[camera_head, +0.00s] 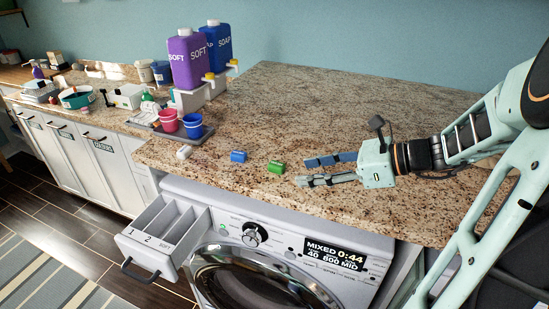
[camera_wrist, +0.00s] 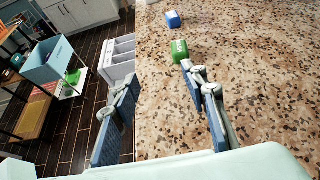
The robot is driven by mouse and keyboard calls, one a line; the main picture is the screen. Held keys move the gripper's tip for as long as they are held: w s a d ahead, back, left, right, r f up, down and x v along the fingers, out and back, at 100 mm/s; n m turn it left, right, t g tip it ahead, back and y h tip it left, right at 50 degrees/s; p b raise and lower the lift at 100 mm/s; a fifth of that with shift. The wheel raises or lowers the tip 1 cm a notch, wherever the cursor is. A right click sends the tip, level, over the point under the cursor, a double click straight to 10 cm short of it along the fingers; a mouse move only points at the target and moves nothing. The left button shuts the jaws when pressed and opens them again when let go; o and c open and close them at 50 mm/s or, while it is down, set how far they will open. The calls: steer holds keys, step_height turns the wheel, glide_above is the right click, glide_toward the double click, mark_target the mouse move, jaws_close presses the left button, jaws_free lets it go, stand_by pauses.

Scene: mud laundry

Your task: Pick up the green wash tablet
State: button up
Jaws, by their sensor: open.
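The green wash tablet (camera_head: 275,167) lies on the granite counter near its front edge, above the washing machine. It also shows in the wrist view (camera_wrist: 180,51), near the tip of the right-hand finger. My gripper (camera_head: 303,171) is open and empty, just to the right of the tablet in the head view, with its fingers pointing toward it. In the wrist view my gripper (camera_wrist: 155,80) has its fingers spread apart, one over the counter and one toward the floor side. I cannot tell whether the finger touches the tablet.
A blue tablet (camera_head: 238,156) and a white tablet (camera_head: 184,152) lie further left on the counter (camera_head: 330,105). Pink (camera_head: 168,121) and blue (camera_head: 193,126) cups stand on a tray, before purple and blue bottles. The washer drawer (camera_head: 160,236) is open below. The counter behind is clear.

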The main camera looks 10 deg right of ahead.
mark_target(281, 165)
steer(key=shift+w+d+r+m+t, duration=0.2)
steer(key=shift+w+d+m+t, duration=0.2)
steer(key=shift+w+d, duration=0.25)
steer(key=shift+w, duration=0.25)
steer(key=x, duration=1)
steer(key=shift+w+d+p, duration=0.25)
steer(key=shift+w+p, duration=0.05)
steer(key=shift+c, duration=0.5)
steer(key=c, duration=1)
